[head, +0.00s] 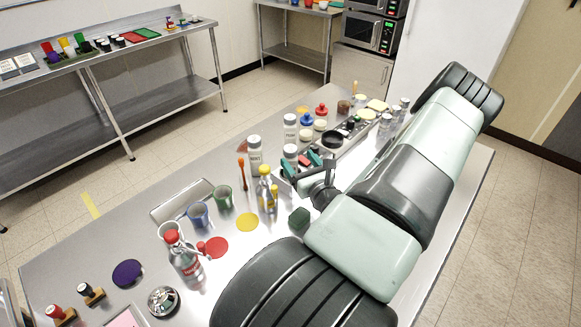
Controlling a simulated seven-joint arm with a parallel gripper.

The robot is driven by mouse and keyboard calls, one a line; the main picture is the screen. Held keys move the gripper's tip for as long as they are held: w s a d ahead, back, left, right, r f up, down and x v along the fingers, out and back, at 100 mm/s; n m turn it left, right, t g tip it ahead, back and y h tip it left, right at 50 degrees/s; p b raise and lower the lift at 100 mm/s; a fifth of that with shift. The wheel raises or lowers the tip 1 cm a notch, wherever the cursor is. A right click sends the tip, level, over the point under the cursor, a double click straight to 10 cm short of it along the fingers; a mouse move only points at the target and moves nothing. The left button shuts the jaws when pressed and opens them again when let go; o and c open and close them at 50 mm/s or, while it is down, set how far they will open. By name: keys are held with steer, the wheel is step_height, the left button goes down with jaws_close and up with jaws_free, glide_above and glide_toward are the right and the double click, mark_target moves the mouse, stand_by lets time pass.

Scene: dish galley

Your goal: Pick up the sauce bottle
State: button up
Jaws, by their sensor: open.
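My gripper (302,165) is open near the middle of the steel table, with teal pads on its fingers. A bottle with a yellow top (265,188) stands upright just left of the gripper, apart from the fingers as far as I can see. A clear bottle with a red cap and red label (187,262) stands upright nearer the front left. White labelled bottles (255,152) stand beyond the gripper, one of them close behind the fingers. I cannot read which bottle is the sauce. Nothing is visibly held between the fingers.
A blue cup (198,215) and a green cup (223,198) stand left of the yellow-topped bottle. A dark green block (299,217) lies close to my wrist. A long tray (350,135) with small items lies beyond the gripper.

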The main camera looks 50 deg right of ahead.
mark_target(288, 149)
steer(key=shift+a+x, duration=0.2)
steer(key=shift+x, duration=3.3)
steer(key=shift+f, duration=0.2)
jaws_close()
